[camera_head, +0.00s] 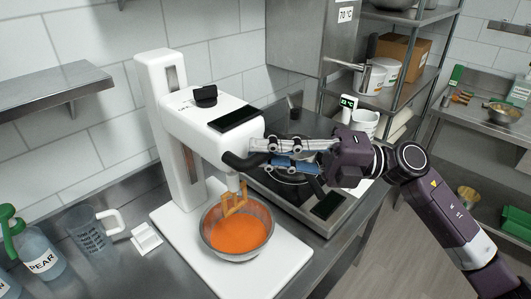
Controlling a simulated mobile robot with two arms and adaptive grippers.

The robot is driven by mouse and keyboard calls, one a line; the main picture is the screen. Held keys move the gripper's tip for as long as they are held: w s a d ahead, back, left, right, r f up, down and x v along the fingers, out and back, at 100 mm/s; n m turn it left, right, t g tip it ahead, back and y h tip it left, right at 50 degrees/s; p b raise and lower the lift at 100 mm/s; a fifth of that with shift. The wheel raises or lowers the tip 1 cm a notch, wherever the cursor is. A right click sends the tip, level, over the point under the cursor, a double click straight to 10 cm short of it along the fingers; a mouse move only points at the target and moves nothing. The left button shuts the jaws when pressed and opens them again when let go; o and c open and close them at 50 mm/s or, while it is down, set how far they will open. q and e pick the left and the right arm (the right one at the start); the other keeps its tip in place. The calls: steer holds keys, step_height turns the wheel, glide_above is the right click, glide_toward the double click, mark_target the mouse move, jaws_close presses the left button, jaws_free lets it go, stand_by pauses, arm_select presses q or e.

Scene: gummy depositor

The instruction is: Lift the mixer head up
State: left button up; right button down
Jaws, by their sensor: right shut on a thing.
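A white stand mixer stands on the steel counter, and its head (207,122) carries a black knob and a dark panel on top. An orange paddle (234,201) hangs from the head, its lower end at or in the orange mix inside a metal bowl (238,252). The bowl rests on the white mixer base (287,262). My right gripper (262,149) reaches in from the right and is shut on the black handle (240,161) at the front of the head. The fingertips partly hide the handle. My left gripper is not in view.
A cooktop (322,213) with a dark pan lies right of the mixer, under my right gripper. A measuring jug (87,230) and a pear bottle (42,257) stand at the left. A wall shelf (52,89) juts out at the upper left. Steel racks fill the right.

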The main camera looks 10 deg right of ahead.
steer(key=shift+w+d+r, duration=0.1)
steer(key=shift+r, duration=0.35)
steer(key=c, duration=1.9)
jaws_free()
steer(key=shift+o, duration=0.3)
steer(key=shift+f, duration=0.15)
steer(key=shift+f, duration=0.1)
steer(key=shift+d, duration=0.4)
steer(key=v, duration=1.1)
steer(key=shift+d, duration=0.1)
